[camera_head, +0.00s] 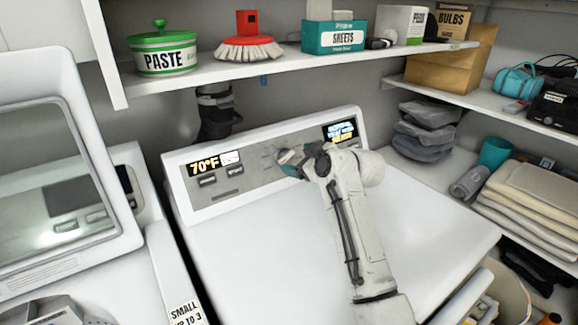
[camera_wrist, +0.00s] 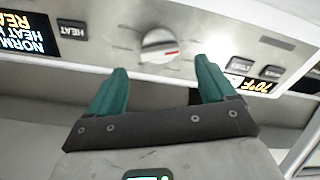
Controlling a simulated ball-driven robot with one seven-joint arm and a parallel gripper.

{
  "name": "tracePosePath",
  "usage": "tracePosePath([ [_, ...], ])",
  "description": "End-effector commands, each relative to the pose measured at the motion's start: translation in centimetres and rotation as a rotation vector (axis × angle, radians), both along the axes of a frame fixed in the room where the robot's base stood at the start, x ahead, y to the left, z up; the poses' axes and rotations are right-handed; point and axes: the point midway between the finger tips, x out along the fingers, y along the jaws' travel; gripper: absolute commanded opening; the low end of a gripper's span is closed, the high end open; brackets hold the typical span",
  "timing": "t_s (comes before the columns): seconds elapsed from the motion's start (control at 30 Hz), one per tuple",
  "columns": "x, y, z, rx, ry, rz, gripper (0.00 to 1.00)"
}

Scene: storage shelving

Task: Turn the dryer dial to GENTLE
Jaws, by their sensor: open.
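The dryer (camera_head: 228,226) has a grey control panel (camera_head: 252,172) along its back. The round dial (camera_wrist: 160,45), white with a red mark on its right side, sits on this panel and shows upside down in the wrist view. My gripper (camera_wrist: 160,68) is open, with its teal fingertips apart on either side of the dial and just short of it. In the head view my gripper (camera_head: 293,161) is at the panel's middle and largely covers the dial. No GENTLE label is readable in either view.
A lit 70°F display (camera_head: 204,166) with buttons is left of the dial in the head view. A second display (camera_head: 340,132) is to the right. A shelf (camera_head: 195,73) with boxes, a brush and a paste tub hangs above. Folded towels (camera_head: 530,205) lie at right.

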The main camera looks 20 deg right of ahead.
Motion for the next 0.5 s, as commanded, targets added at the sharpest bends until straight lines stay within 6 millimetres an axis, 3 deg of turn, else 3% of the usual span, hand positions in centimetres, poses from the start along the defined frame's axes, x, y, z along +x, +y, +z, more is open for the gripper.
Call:
tracePosePath([
  [0.2, 2.7, 1.0, -1.6, 0.000, -0.001, 0.000, 0.83],
  [0.5, 4.6, 1.6, -1.9, 0.000, -0.001, -0.001, 0.83],
])
